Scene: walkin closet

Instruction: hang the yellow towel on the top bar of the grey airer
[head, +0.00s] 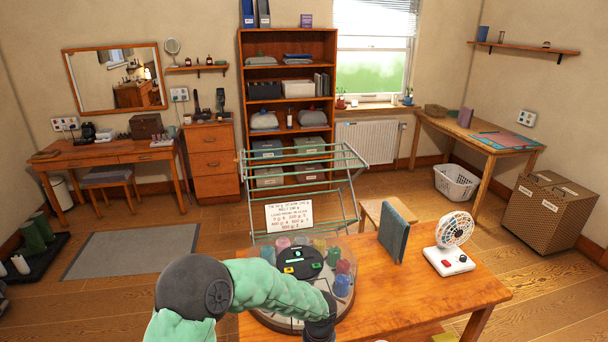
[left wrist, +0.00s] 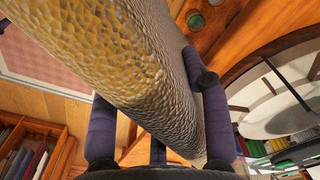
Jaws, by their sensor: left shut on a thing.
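The grey-green airer (head: 300,182) stands beyond the table in the head view, its several top bars level and bare. My left gripper (head: 320,325) is low over the table's near side, at the front edge of the round clear-covered carousel. In the left wrist view my left gripper (left wrist: 150,90) is shut, with purple-grey fingers on both sides of a long, bumpy yellow-to-tan piece that looks like the yellow towel (left wrist: 105,55). The towel cannot be made out in the head view. My right gripper is not in view.
The wooden table (head: 415,290) holds the round carousel (head: 345,262) with coloured pots, a teal upright book (head: 394,236) and a white fan (head: 452,240). A printed card (head: 289,215) stands between carousel and airer. A stool (head: 371,210) is beside the airer. The floor left is mostly clear.

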